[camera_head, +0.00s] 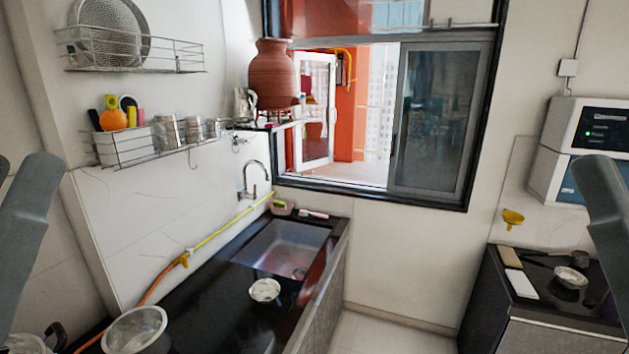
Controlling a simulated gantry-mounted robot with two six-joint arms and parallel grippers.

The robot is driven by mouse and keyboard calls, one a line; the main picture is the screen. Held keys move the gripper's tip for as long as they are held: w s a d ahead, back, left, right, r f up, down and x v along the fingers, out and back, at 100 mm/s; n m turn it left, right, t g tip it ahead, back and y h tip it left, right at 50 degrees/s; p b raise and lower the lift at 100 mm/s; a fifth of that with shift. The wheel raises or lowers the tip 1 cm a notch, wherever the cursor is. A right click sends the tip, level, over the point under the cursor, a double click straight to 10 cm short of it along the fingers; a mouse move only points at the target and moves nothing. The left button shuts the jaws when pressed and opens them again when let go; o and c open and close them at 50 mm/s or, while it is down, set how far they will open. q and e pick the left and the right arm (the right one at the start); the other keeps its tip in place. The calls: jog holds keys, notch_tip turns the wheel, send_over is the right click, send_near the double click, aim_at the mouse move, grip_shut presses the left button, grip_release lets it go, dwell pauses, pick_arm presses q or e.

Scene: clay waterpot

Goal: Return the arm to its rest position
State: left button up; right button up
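Grey links of my two arms show at the left and right edges of the head view. My grippers are outside the picture, so I cannot see their fingers or anything in them. The brown clay waterpot (273,76) stands upright on a small shelf in the corner beside the window. No gripper is near it in view.
A black counter (200,312) with a sink (288,250) runs along the left, holding a white bowl (265,290) and a metal pot (135,331). Wire racks (135,52) hang above. A second counter (545,290) stands right under a water purifier (590,145). Floor between is clear.

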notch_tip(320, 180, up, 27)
jog(key=p, duration=2.3)
